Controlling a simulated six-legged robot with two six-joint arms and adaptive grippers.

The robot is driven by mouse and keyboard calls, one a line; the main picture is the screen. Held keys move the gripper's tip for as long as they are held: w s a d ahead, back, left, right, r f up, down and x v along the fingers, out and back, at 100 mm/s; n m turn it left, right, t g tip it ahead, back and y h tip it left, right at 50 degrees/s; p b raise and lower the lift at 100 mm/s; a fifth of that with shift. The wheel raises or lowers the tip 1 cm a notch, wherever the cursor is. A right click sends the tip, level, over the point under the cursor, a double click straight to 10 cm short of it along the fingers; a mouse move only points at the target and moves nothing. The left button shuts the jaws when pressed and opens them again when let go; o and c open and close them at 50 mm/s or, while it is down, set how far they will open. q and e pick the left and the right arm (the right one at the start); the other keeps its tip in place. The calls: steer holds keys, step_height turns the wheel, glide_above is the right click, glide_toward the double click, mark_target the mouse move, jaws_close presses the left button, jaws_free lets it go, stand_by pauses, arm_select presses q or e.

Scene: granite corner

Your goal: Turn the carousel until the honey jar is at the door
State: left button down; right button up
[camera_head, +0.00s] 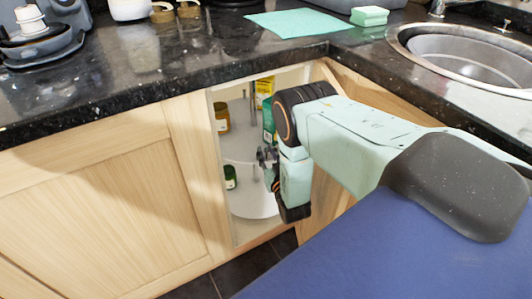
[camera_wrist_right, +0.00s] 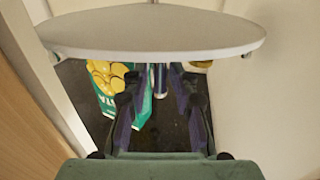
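The carousel has a round white lower shelf (camera_head: 252,201) and an upper shelf inside the open corner cabinet. An amber-brown jar (camera_head: 221,118), which looks like the honey jar, stands upright on the upper shelf at the left of the opening; its label is not readable. My right gripper (camera_head: 266,160) reaches into the opening near the central pole, right of that jar. In the right wrist view my gripper (camera_wrist_right: 158,98) is open, with the pole (camera_wrist_right: 160,78) showing beyond the gap between its fingers. Contact with the carousel cannot be told. My left gripper is out of view.
A dark green jar (camera_head: 230,177) stands on the lower shelf.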

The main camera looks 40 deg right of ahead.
steer(key=shift+o, duration=0.4)
steer(key=shift+w, duration=0.1)
steer(key=v, duration=1.2)
steer(key=shift+d, duration=0.1)
